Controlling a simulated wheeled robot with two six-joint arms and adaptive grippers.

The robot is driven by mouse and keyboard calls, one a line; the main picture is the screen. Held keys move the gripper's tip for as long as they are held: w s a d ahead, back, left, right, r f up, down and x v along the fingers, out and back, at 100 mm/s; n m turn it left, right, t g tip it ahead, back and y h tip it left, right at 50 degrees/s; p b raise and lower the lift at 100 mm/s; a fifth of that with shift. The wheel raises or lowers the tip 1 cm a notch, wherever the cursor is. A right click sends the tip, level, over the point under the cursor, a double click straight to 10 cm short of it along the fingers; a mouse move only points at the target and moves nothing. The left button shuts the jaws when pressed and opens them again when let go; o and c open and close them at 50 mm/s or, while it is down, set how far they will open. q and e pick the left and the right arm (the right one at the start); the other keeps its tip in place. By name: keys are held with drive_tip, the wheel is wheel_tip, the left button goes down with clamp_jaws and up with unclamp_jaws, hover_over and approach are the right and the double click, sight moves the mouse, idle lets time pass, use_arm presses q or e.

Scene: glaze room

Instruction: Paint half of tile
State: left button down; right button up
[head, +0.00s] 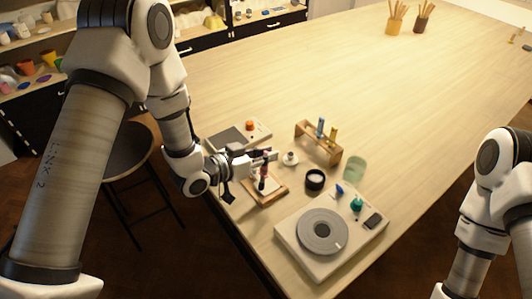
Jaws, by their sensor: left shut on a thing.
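My left gripper (266,156) is shut on a small dark and reddish upright tool (263,175), which looks like a brush. The tool is over a pale tile (257,187) on a small wooden board (270,201). I cannot tell whether its lower end touches the tile. The gripper and tool hide part of the tile, and any paint on it is too small to make out. My right arm comes in at the right edge, but its gripper is out of view.
A wooden rack (323,148) holds blue and yellow tubes. A black-rimmed cup (314,179), a small white pot (290,158) and a green dish (355,168) stand near it. A turntable unit (290,231) sits at the front. The table's far middle is clear.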

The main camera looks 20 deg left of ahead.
use_arm(q)
drive_tip(key=shift+w+f+b, duration=0.1)
drive_tip(key=shift+f+b, duration=0.3)
drive_tip(key=shift+f, duration=0.2)
drive_tip(key=shift+f, duration=0.15)
idle(0.3)
